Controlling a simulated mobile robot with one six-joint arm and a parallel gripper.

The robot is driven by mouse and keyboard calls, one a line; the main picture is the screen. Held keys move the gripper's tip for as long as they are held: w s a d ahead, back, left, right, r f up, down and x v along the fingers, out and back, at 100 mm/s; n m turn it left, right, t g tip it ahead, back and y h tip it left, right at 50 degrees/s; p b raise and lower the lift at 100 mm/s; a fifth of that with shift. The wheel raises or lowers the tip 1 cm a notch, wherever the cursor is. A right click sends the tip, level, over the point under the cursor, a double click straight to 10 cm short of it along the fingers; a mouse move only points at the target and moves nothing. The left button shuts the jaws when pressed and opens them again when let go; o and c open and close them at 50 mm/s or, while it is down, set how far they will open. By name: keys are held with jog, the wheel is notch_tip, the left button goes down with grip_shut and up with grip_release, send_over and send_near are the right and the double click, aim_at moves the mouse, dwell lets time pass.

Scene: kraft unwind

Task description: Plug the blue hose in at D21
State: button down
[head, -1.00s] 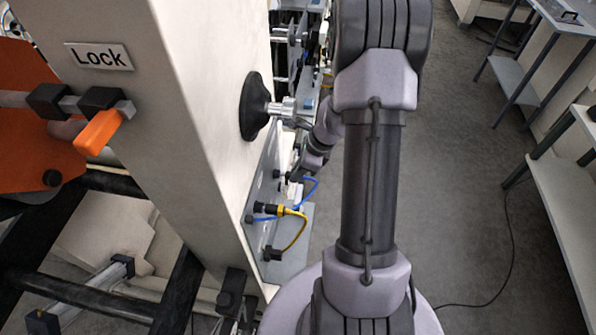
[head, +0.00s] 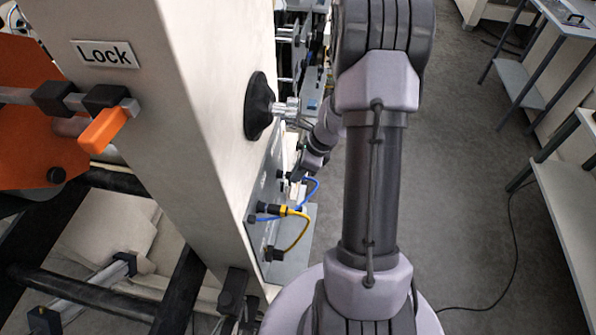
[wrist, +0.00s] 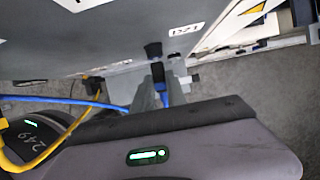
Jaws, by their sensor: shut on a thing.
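My gripper (wrist: 160,90) is shut on the plug end of the blue hose (wrist: 75,101). The D21 label (wrist: 188,28) is on that panel, just right of and above the connector. I cannot tell whether the plug is seated in a socket or only against it. In the head view the blue hose (head: 313,186) curves from my gripper (head: 297,175) to the left, and the fingertips are small and partly hidden.
A yellow cable (head: 301,228) with dark ends loops on the same panel, below the blue hose. A black knob (head: 259,105) juts from the cream column (head: 190,110) above. Open grey floor (head: 450,180) lies to the right, with benches (head: 565,205) beyond.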

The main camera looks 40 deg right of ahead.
jog(key=c, duration=1.3)
grip_release()
jog(key=shift+o, duration=0.2)
